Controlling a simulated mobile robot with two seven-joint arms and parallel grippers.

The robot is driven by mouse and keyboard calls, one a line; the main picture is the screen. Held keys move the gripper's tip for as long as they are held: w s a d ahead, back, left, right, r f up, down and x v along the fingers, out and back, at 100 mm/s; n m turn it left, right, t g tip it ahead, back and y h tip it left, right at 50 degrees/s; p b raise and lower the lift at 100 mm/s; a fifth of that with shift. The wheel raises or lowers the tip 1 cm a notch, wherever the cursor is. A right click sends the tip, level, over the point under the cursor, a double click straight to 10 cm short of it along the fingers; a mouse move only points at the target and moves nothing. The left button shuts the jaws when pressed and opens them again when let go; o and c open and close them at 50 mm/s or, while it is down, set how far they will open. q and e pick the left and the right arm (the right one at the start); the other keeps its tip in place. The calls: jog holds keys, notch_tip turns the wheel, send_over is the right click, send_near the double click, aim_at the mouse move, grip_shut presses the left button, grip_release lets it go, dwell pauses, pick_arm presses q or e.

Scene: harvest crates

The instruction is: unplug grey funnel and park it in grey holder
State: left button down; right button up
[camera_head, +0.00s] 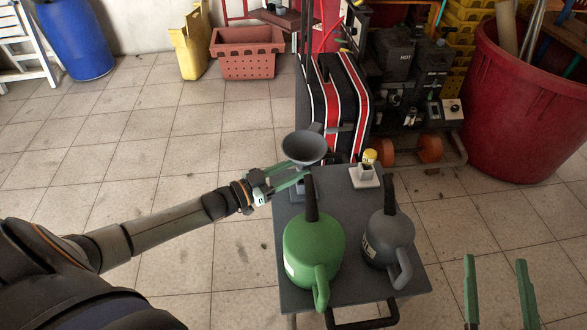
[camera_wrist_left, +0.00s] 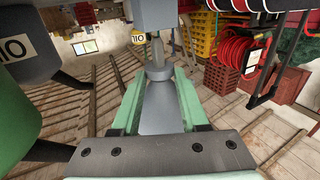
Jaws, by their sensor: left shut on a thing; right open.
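The grey funnel (camera_head: 304,148) is upright above the far left corner of the small dark table. My left gripper (camera_head: 293,181) is shut on it below its bowl. In the left wrist view, which looks upside down, the funnel's grey body (camera_wrist_left: 157,115) lies between my left fingers (camera_wrist_left: 157,95). Its thin spout points at a grey block (camera_wrist_left: 155,14), also partly visible under the gripper in the head view (camera_head: 298,191). I cannot tell whether the spout tip is inside it. My right gripper (camera_head: 497,262) is open and empty at lower right.
A green can (camera_head: 313,245) and a grey can (camera_head: 388,240) with upright spouts stand on the table (camera_head: 345,205). A pale holder (camera_head: 364,178) with a yellow-topped item (camera_head: 370,157) is behind them. A red tub (camera_head: 520,100) is at right.

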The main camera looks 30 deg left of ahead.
pick_arm(q)
jog(key=shift+f+b, duration=1.6)
jog(key=shift+f, duration=0.55)
jog(key=shift+c, duration=1.7)
grip_release()
jog(key=p+v, duration=0.3)
jog(key=v, duration=0.9)
jog(key=shift+s+a, duration=0.15)
jog(key=shift+s, duration=0.05)
